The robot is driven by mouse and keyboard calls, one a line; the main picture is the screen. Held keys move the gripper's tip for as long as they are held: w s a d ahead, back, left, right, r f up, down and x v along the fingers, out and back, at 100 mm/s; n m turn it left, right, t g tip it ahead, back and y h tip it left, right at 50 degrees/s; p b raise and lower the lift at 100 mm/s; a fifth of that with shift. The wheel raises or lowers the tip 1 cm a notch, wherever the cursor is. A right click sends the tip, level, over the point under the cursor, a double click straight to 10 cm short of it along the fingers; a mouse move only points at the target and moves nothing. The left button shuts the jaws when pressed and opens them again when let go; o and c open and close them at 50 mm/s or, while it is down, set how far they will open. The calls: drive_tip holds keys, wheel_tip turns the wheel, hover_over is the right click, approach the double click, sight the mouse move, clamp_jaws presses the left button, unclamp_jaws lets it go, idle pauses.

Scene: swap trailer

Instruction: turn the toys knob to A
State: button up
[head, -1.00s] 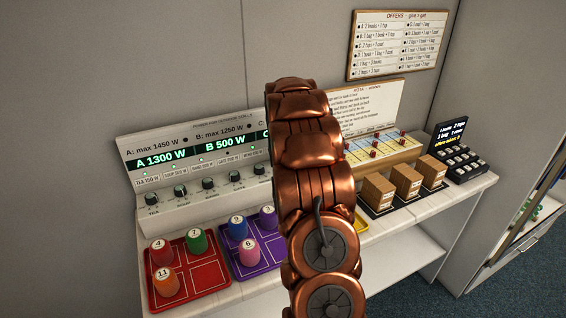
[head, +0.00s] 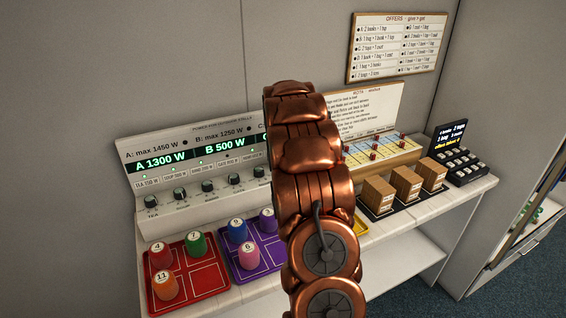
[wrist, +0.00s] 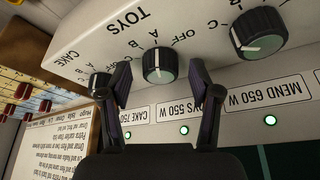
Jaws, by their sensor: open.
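The toys knob (wrist: 159,66) is black with a pale grey-green face, on the white panel under the printed word TOYS in the wrist view. My gripper (wrist: 159,78) is open, with one dark finger on each side of the knob. A gap shows between each finger and the knob, and I cannot tell how deep the fingers reach. Letters A, B, C and OFF are printed around the knobs. The TOYS 550 W label (wrist: 208,108) has a lit green lamp. In the head view my arm hides this knob and my gripper.
Another knob (wrist: 258,32) sits to the right in the wrist view, and the cake knob (wrist: 98,84) is close to the left finger. In the head view, a red tray (head: 207,281) and a purple tray (head: 268,262) with numbered pegs stand before the panel.

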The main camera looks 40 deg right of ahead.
drive_tip(key=v, duration=1.2)
drive_tip(key=shift+w, duration=0.1)
idle(0.4)
drive_tip(key=s+a+n+g+y, duration=0.15)
drive_tip(key=s+a, duration=0.25)
drive_tip(key=a, duration=0.5)
drive_tip(key=s+a+n, duration=0.2)
drive_tip(key=s+a, duration=0.2)
drive_tip(key=a, duration=0.5)
drive_tip(key=s+a+n+g+y, duration=0.1)
drive_tip(key=s+a, duration=0.4)
drive_tip(key=a, duration=0.4)
drive_tip(key=s+a+f+n+g, duration=0.1)
drive_tip(key=s+a+f+n, duration=0.1)
drive_tip(key=s+a, duration=0.4)
drive_tip(key=s+a+f+n+g, duration=0.1)
drive_tip(key=s+a, duration=0.6)
drive_tip(key=s, duration=0.9)
drive_tip(key=shift+s+f+n+y, duration=0.3)
drive_tip(key=shift+f+n+y, duration=0.15)
drive_tip(key=shift+f+n, duration=0.45)
